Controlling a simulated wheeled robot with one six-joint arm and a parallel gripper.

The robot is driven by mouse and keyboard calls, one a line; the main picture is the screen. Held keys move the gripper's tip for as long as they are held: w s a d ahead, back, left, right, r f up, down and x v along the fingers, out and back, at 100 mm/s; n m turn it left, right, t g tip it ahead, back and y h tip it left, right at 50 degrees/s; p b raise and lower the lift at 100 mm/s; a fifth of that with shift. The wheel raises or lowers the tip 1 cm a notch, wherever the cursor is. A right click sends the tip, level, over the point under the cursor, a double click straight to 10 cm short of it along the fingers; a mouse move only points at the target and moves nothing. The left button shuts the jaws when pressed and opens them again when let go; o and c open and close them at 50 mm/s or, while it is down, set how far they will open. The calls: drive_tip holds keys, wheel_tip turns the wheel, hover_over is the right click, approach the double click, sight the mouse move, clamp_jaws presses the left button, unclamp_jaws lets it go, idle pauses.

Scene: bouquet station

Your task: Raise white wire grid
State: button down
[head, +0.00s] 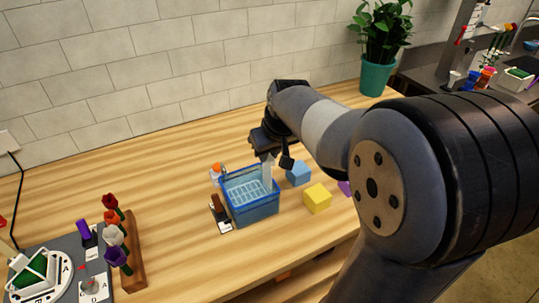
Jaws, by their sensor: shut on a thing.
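The white wire grid (244,191) lies inside a blue open-topped bin (255,212) on the wooden table. It shows as pale crossed lines within the bin's walls. My gripper (267,182) reaches down into the right side of the bin, with its light fingers at the grid's right edge. It is shut on the grid there. The fingertips and the exact grip point are small and partly hidden. The grid appears to sit below the bin's rim; I cannot tell whether it touches the bottom.
A blue block (299,173) and a yellow block (317,198) stand right of the bin. A small dark and white item (220,213) is close on its left. A wooden flower rack (133,250) stands front left. The table behind the bin is clear.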

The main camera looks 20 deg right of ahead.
wheel_tip(320, 180, up, 5)
drive_tip(key=shift+r+p, duration=0.1)
drive_tip(key=shift+p, duration=1.15)
drive_tip(key=shift+w+r, duration=0.1)
drive_tip(key=shift+w, duration=0.05)
drive_tip(key=c, duration=1.6)
unclamp_jaws()
drive_tip(key=shift+r, duration=0.1)
drive_tip(key=shift+o, duration=1.4)
drive_tip(key=v, duration=1)
drive_tip(key=shift+s+r+b, duration=0.25)
drive_tip(key=shift+s+b, duration=0.1)
drive_tip(key=shift+b, duration=0.1)
